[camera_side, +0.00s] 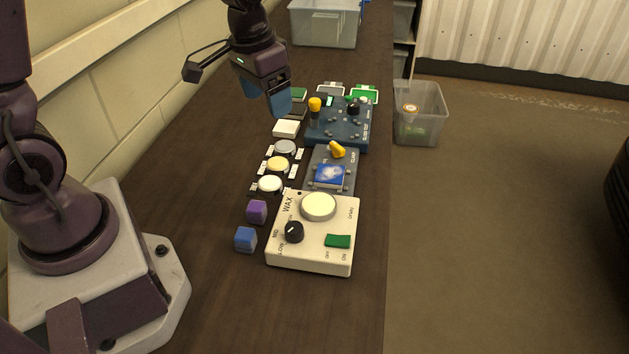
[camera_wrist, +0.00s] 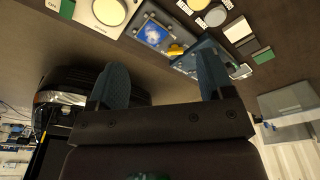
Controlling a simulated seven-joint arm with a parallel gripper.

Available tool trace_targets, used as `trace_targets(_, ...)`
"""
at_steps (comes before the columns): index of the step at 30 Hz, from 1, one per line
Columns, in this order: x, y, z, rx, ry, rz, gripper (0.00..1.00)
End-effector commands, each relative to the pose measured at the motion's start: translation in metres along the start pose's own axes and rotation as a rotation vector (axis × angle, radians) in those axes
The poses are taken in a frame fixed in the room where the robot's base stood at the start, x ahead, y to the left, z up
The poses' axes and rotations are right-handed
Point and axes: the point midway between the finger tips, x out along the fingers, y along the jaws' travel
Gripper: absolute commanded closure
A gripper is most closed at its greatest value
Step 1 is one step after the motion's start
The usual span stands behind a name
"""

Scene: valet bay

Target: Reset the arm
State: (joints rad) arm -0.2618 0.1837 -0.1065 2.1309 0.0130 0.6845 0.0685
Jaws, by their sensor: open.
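My gripper (camera_side: 279,106) hangs above the far part of the dark bench in the side view, over the swatch blocks and close to the blue control box (camera_side: 337,130). In the wrist view its two blue fingers (camera_wrist: 162,88) are spread apart with nothing between them. The cream wax box (camera_side: 313,257) stands at the near end of the row, with a round pale pad, a black knob and a green switch. The clamp plate (camera_side: 347,157) lies between the two boxes, with a yellow lever and a blue card (camera_side: 331,176).
A purple cube (camera_side: 257,212) and a blue cube (camera_side: 245,240) sit left of the wax box. Several round tins (camera_side: 277,164) line the boxes' left side. A clear bin (camera_side: 326,27) stands at the bench's far end; another (camera_side: 420,118) stands beyond the right edge. The near bench is clear.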

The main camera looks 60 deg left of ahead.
Motion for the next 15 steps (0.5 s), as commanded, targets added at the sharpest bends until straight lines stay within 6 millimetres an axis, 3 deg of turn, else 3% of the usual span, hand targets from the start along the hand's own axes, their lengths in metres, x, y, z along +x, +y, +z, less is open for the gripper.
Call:
trace_targets(1, -0.02, 0.005, 0.014, 0.0, 0.013, -0.009, 0.26)
trace_targets(6, -0.068, 0.018, 0.06, -0.003, 0.054, -0.021, 0.26)
trace_targets(12, -0.106, 0.03, 0.108, 0.016, 0.154, -0.008, 0.26)
trace_targets(15, -0.119, 0.034, 0.122, 0.035, 0.222, 0.004, 0.26)
